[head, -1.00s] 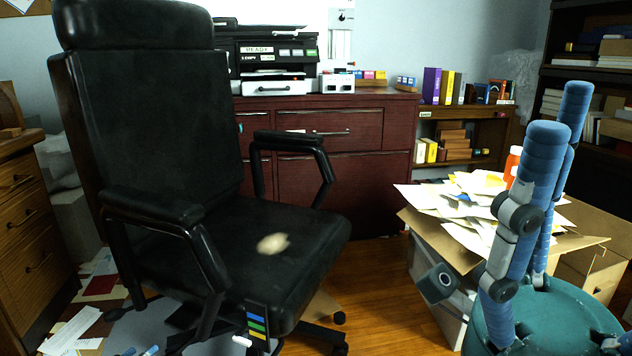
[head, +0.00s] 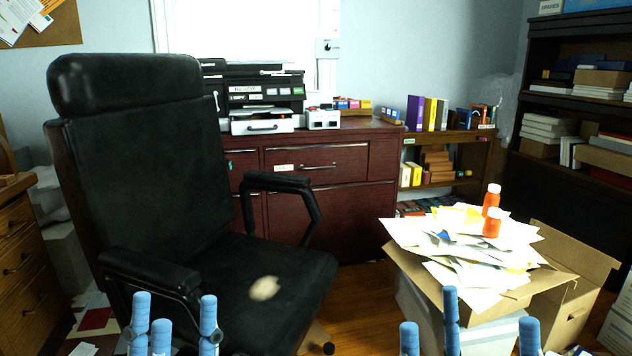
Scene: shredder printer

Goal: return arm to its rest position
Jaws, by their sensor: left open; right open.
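My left gripper (head: 172,328) shows only as blue fingertips along the bottom edge, in front of the black office chair (head: 265,255). Its fingers are apart and hold nothing that I can see. My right gripper (head: 468,336) also shows as blue fingertips at the bottom edge, in front of the paper-filled cardboard box. Its fingers are apart and nothing shows between them. The palms and arms of both are below the picture.
The cardboard box (head: 560,275) overflows with papers (head: 465,250), with two orange bottles (head: 491,198) on top. A printer (head: 262,95) stands on the dark red cabinet (head: 330,205). Wooden drawers (head: 25,250) stand left and a dark bookcase (head: 575,60) right. Wooden floor shows between chair and box.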

